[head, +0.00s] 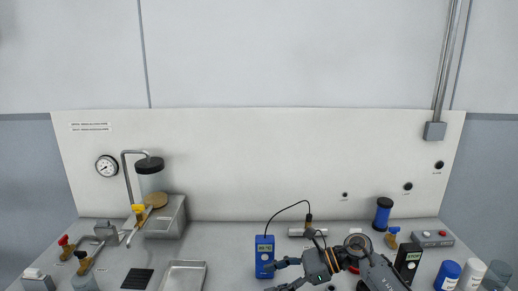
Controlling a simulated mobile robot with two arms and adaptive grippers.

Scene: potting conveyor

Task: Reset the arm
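My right gripper (271,277) is at the bottom centre of the head view, with its arm coming in from the lower right. Its two dark fingers point left and are spread apart, with nothing seen between them. The upper fingertip overlaps the lower right edge of a blue handheld meter (264,250); I cannot tell whether they touch. The meter stands upright, with a black cable looping from it to a fitting on the bench. My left gripper is not in view.
A grey bench (225,250) backs onto a white panel (270,160). At left stand a gauge (107,166), a clear cylinder (152,180), valves and a metal tray (180,275).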

